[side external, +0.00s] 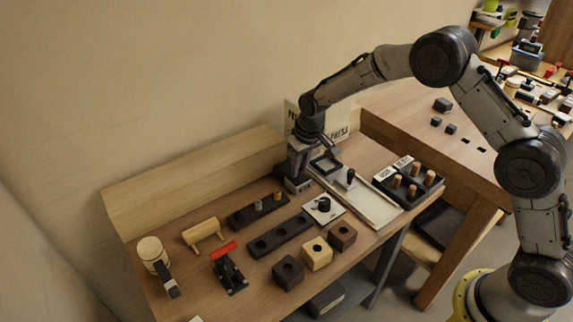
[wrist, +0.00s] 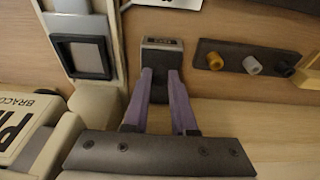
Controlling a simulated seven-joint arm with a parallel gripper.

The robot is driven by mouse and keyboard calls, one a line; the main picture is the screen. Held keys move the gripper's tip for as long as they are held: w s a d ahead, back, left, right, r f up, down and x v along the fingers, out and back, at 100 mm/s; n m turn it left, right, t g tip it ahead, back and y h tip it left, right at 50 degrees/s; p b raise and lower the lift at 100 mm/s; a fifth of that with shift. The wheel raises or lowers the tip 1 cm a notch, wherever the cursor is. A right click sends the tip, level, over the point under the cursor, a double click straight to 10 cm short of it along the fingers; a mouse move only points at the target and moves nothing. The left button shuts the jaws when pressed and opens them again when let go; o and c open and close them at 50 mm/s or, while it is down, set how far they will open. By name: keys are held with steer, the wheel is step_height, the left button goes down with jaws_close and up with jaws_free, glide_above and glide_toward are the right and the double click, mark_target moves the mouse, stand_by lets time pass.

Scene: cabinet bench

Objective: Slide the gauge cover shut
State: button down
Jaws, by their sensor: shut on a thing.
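A pale sliding track (side external: 375,208) lies on the bench, with a dark-framed square window (side external: 325,165) at its far end. A black upright knob (side external: 350,178) stands beside the window, seemingly on the gauge cover; I cannot clearly make out the cover's edges. In the wrist view the window (wrist: 80,57) is at the left, apart from my fingers. My gripper (side external: 298,172) points down just left of the track. Its purple fingers (wrist: 160,74) are shut on a dark block (wrist: 160,46) with a small label plate. The block (side external: 298,186) shows under the gripper; its lower part is partly hidden.
A black tray with wooden pegs (side external: 410,187) is right of the track. A sign (wrist: 20,130) stands near the gripper.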

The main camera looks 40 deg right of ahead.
steer(key=c, duration=0.8)
jaws_free()
steer(key=shift+s, duration=0.1)
steer(key=shift+o, duration=0.2)
steer(key=shift+r, duration=0.1)
steer(key=v, duration=0.7)
